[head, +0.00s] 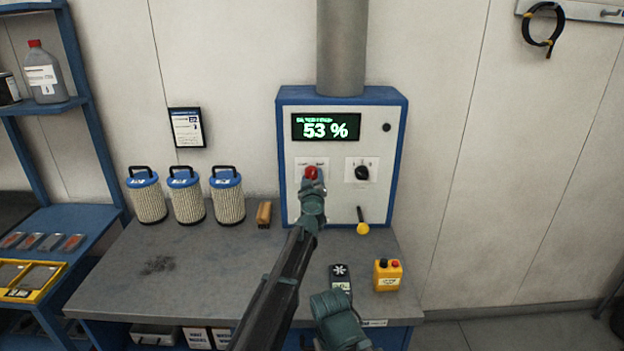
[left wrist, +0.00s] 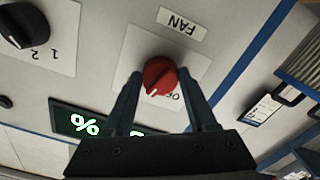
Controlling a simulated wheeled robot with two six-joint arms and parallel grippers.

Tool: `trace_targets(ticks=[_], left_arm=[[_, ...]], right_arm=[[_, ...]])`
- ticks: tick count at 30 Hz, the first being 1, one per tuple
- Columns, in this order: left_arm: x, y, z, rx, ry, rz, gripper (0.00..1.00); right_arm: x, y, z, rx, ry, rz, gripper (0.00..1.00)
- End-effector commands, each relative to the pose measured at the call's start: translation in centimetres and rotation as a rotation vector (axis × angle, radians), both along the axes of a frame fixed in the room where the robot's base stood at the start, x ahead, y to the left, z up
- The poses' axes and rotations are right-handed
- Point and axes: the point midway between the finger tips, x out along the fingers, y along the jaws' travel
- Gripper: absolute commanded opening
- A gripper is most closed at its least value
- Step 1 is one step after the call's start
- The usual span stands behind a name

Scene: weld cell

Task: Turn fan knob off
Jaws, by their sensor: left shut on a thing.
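The red fan knob (left wrist: 160,76) is on a white plate on the control box, under an upside-down FAN label (left wrist: 178,24) in the left wrist view. Its white pointer line points down and slightly left there. Lettering beside it, apparently OFF, is partly hidden by a finger. In the head view the knob (head: 311,173) is at the tip of my left gripper (head: 312,184). The left wrist view shows my left gripper (left wrist: 161,82) shut on the knob, one finger on each side.
The control box (head: 401,130) has a display (head: 326,127) reading 53 %, a black knob (head: 362,172) and a yellow-ended lever (head: 362,228). Filter canisters (head: 187,200) stand left on the grey bench (head: 190,275). A yellow button box (head: 388,275) stands at right.

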Motion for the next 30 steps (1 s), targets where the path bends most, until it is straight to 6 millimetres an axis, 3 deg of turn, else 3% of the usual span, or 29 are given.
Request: trace_targets(ticks=[30], left_arm=[[-0.06,-0.10,0.15,-0.910,0.000,0.000,0.02]], right_arm=[[0.00,0.00,0.16,0.000,0.000,0.000,0.50]])
